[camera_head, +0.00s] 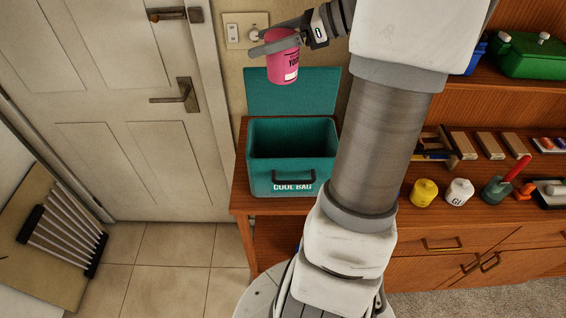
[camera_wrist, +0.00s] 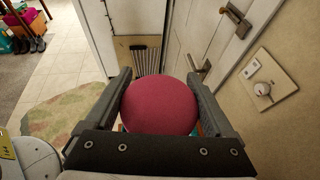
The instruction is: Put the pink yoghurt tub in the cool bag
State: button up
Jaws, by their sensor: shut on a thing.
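My gripper (camera_head: 277,38) is shut on the pink yoghurt tub (camera_head: 284,62) and holds it up in front of the wall, above the cool bag. In the wrist view the round top of the tub (camera_wrist: 160,104) fills the space between the two fingers of my gripper (camera_wrist: 160,92). The teal cool bag (camera_head: 293,180) stands on the wooden cabinet with its lid (camera_head: 292,92) raised against the wall. Its dark inside looks empty from here, though its floor is hard to see. The tub is clear of the bag and its lid.
A wall switch plate (camera_head: 246,30) is close behind my gripper. A white door (camera_head: 120,110) is on the left. A yellow pot (camera_head: 423,193), a white pot (camera_head: 459,192) and several other items stand on the cabinet (camera_head: 440,240) to the right of my arm.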

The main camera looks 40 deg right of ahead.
notch_tip(320, 180, down, 28)
jog(key=shift+r+p, duration=0.15)
jog(key=shift+p, duration=0.3)
jog(key=shift+f+b, duration=0.6)
jog(key=shift+f, duration=0.05)
jog(key=o, duration=1.2)
jog(key=shift+o, duration=0.2)
